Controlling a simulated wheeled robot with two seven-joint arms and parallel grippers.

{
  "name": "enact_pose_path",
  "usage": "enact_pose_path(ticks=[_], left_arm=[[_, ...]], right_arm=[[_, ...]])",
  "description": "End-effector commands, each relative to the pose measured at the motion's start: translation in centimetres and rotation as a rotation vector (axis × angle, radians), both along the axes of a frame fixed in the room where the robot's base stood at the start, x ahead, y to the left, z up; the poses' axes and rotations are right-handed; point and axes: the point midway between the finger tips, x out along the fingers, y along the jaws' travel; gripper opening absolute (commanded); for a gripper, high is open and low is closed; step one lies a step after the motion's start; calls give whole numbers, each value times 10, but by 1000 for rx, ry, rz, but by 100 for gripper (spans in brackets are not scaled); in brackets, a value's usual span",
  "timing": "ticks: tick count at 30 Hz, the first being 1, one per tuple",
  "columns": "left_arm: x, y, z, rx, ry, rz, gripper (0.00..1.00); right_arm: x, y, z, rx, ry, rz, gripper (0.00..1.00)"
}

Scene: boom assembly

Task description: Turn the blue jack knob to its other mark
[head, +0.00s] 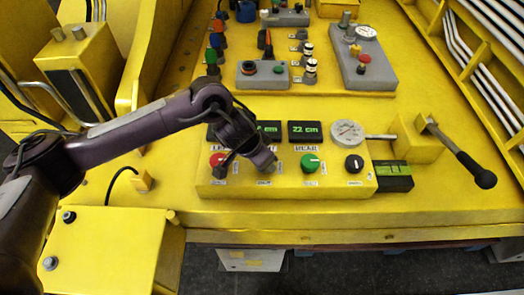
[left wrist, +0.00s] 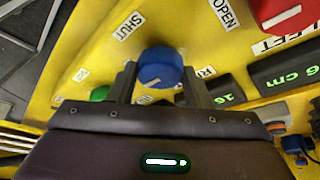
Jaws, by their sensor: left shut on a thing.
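The blue jack knob (left wrist: 161,66) shows in the left wrist view between the two fingers of my left gripper (head: 267,168). The fingers stand on either side of it and are shut on it. A pale pointer line on the knob's face points toward the lower left of that view. The marks around the knob are partly covered by my gripper. In the head view my left gripper hides the knob, coming down on the front yellow panel (head: 340,188). My right gripper is not in view.
A red knob (head: 217,160), a green knob (head: 310,163) and a black knob (head: 354,163) share the panel. A black-handled lever (head: 468,162) stands at the right.

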Motion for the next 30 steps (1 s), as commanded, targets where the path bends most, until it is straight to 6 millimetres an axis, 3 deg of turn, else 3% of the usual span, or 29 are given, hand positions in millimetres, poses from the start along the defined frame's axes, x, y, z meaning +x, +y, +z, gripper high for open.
enact_pose_path(ticks=[6, 20, 21, 26, 30], left_arm=[[2, -1, 4, -4, -6, 54, 22], [2, -1, 2, -5, -6, 66, 22], [2, -1, 2, -5, -6, 66, 47], [1, -1, 2, -3, -5, 64, 66], [1, -1, 1, -2, -3, 63, 66]], right_arm=[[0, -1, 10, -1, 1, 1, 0], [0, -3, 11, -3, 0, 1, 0], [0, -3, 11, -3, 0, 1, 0], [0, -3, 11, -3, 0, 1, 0], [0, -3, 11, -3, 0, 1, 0]])
